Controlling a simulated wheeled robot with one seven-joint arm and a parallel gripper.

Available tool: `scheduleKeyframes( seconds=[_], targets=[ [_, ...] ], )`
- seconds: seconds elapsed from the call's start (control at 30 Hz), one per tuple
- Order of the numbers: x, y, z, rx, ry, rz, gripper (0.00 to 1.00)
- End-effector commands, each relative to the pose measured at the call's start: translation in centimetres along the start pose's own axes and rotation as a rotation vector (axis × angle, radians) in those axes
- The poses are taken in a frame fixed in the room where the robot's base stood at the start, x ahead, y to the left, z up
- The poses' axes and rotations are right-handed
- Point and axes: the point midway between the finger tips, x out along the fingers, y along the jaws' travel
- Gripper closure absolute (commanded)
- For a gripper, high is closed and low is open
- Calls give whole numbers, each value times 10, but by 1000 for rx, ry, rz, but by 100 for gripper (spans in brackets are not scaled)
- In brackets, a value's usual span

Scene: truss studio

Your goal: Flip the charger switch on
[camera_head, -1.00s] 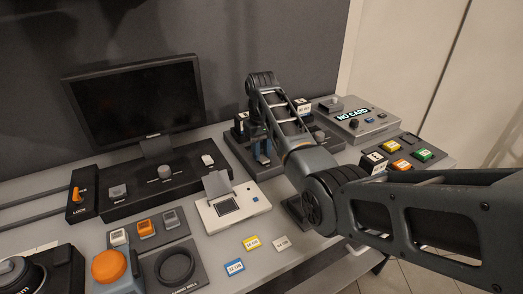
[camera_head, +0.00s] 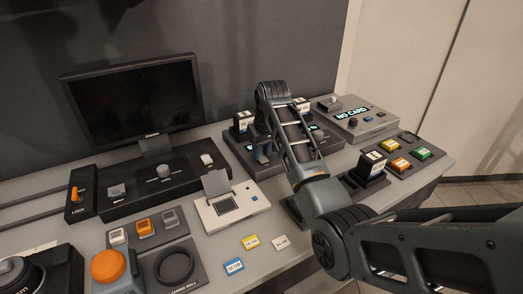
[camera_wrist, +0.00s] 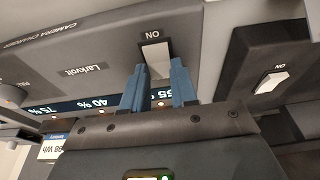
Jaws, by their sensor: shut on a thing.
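The camera charger (camera_head: 238,161) is a dark grey box at the back right of the desk, partly hidden by my arm. In the wrist view its top (camera_wrist: 65,62) shows upside down, with a row of percentage readouts. Its white rocker switch (camera_wrist: 156,54) sits under an ON label. My gripper (camera_wrist: 159,70) has its two blue fingers either side of this switch and is shut on it. In the head view my gripper (camera_head: 262,154) points down at the charger. The inner contact faces and the lower part of the switch are hidden.
Another white ON switch (camera_wrist: 271,81) sits on a dark unit beside the charger. Camera batteries (camera_head: 243,122) stand in the charger. A NO CARD box (camera_head: 352,118) is behind right, a battery (camera_head: 372,166) in front right. A white card reader (camera_head: 232,206) stands front left.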

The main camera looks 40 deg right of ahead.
Motion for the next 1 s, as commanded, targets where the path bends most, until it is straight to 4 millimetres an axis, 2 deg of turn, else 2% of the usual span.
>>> scheduleKeyframes(
  seconds=[0.1,0.13,0.37,0.67,0.77,1.0],
  targets=[
    [0,0,-1,-1,2,0,100],
    [0,0,-1,-1,2,0,70],
    [0,0,0,0,0,0,48],
    [-2,0,0,0,0,0,47],
    [-11,0,-1,0,2,0,47],
    [-50,0,-1,0,3,0,47]
  ],
)
